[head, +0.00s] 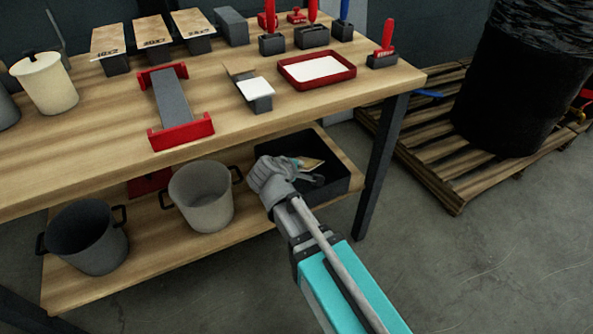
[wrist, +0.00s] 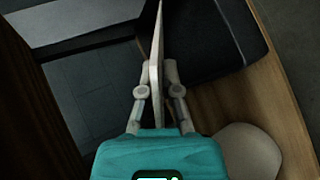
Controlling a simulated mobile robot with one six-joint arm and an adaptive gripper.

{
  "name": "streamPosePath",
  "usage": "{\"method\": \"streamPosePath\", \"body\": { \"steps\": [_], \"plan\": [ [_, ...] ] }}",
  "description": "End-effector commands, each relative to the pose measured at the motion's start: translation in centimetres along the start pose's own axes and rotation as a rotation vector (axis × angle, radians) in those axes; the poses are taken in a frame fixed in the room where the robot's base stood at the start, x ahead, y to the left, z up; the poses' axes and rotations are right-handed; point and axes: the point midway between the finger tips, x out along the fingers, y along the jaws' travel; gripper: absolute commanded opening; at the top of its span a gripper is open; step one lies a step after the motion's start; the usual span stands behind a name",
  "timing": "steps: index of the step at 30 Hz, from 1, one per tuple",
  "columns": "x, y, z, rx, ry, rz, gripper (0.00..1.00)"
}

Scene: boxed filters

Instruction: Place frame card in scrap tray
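The frame card (head: 311,163) is a thin tan piece in my gripper. In the wrist view the card (wrist: 157,42) shows nearly edge-on, pale, standing up between the two fingers. My gripper (head: 308,173) is shut on it, with a finger on either side in the wrist view (wrist: 158,85). The black scrap tray (head: 338,185) is on the lower shelf at its right end. In the head view my gripper and the card overlap the tray's opening; the exact height above its floor is hard to tell. The tray's black wall (wrist: 240,25) also shows in the wrist view.
A grey pot (head: 203,200) and a dark pot (head: 90,240) stand left on the lower shelf. The table top (head: 215,95) overhangs the shelf and holds a red-ended fixture (head: 180,125), a red tray (head: 345,75) and stamps. A table leg (head: 382,165) is right of the tray.

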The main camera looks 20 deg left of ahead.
Motion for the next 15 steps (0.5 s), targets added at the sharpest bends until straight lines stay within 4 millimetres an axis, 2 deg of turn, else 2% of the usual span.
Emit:
{"method": "streamPosePath", "body": {
  "steps": [15],
  "plan": [
    [8.4,1.6,-4.7,0.000,0.001,0.000,0.00]
  ]
}}
